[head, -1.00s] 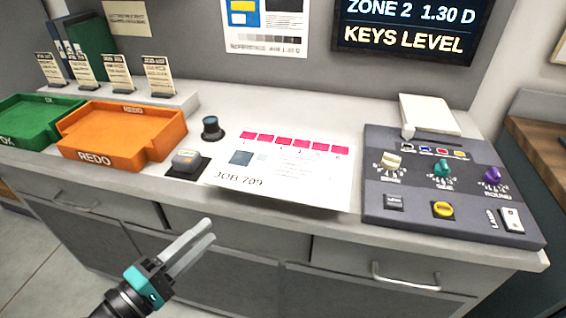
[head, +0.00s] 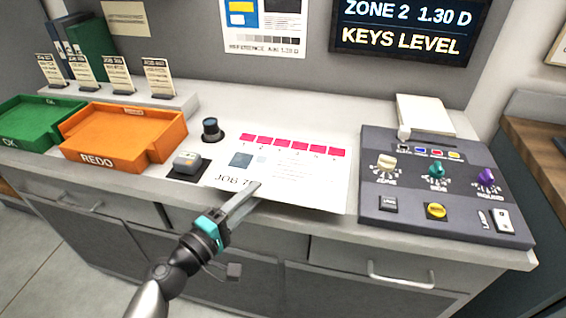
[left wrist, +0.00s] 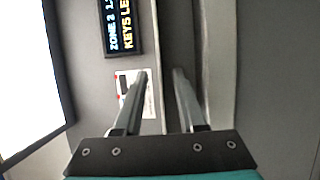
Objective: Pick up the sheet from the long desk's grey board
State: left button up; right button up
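The white sheet (head: 300,178) lies flat near the desk's front edge, with a row of pink squares and JOB lettering. Its near edge reaches the desk's front edge. A separate grey board under it cannot be made out. My left gripper (head: 254,190) is in front of the desk, its fingertips covering part of the lettering at the sheet's near edge. In the left wrist view the two fingers (left wrist: 161,73) stand apart with nothing visibly held between them. My right gripper is not in view.
Left of the sheet are a black knob (head: 211,130), a small grey-topped device (head: 187,160), an orange REDO tray (head: 125,125) and a green tray (head: 35,118). A dark control panel (head: 405,205) stands to the right. Drawers with handles (head: 402,283) are below.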

pick_arm(q)
jog(key=shift+w+d, duration=0.4)
jog(key=shift+w, duration=0.05)
jog(key=shift+c, duration=0.3)
grip_shut()
